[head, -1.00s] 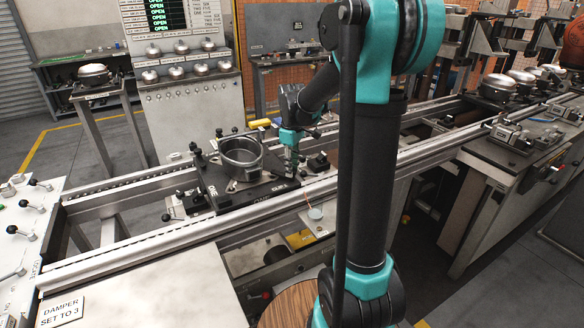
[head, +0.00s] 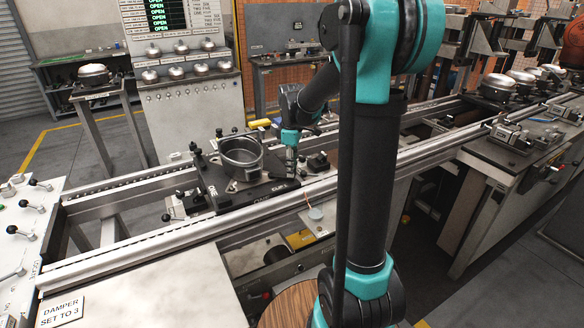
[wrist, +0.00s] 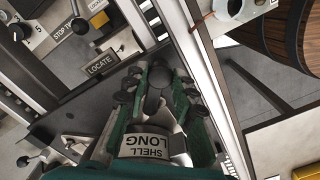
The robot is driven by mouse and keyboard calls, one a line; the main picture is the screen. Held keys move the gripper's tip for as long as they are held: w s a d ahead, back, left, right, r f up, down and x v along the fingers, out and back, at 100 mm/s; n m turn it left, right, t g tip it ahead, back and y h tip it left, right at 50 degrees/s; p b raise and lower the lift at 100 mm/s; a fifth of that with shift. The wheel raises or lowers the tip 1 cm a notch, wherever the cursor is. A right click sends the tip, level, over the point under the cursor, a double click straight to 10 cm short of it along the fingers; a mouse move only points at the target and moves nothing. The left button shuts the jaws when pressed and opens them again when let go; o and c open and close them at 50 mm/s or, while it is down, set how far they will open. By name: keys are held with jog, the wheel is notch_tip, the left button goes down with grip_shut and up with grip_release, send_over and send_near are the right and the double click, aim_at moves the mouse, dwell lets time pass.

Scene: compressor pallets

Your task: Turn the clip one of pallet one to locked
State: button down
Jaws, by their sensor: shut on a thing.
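The dark pallet plate (head: 203,178) lies on the conveyor in the head view, with an open metal shell (head: 240,158) standing on it. My gripper (head: 291,174) points down at the plate's right part, right of the shell, beside white lettering that seems to read CLIP. In the wrist view my gripper (wrist: 158,92) is shut on a dark round-ended handle (wrist: 157,78), which I take to be the clip; its two green fingers stand on either side of it. The handle's base is hidden, so I cannot tell its turn position. A SHELL LONG label (wrist: 148,146) shows close to the camera.
The conveyor's front rail (head: 180,245) runs close to my gripper. A control panel (head: 28,235) with levers stands at the left. A LOCATE plate (wrist: 100,64) shows in the wrist view. More metal shells (head: 500,82) stand farther along the line.

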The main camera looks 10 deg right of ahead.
jog(key=c, duration=1.2)
grip_release()
jog(key=shift+r, duration=0.1)
notch_tip(320, 180, up, 12)
jog(key=shift+f, duration=0.1)
jog(key=s+d+f+m+t, duration=0.1)
jog(key=s+f+m, duration=0.3)
jog(key=s+f, duration=0.2)
jog(key=s+d+f+m+t, duration=0.1)
jog(key=s+f+m, duration=0.3)
jog(key=s+f, duration=0.3)
jog(key=s+d+f+m+t, duration=0.1)
jog(key=s+f+m+t, duration=0.1)
jog(key=s+f+m, duration=0.3)
jog(key=shift+s+d+f, duration=0.1)
jog(key=shift+s+f, duration=0.25)
jog(key=shift+s, duration=0.3)
jog(key=shift+s+d+f, duration=0.1)
jog(key=shift+s+f, duration=0.2)
jog(key=shift+s, duration=0.35)
jog(key=shift+s+d+f, duration=0.1)
jog(key=shift+s+f, duration=0.25)
jog(key=shift+s, duration=0.3)
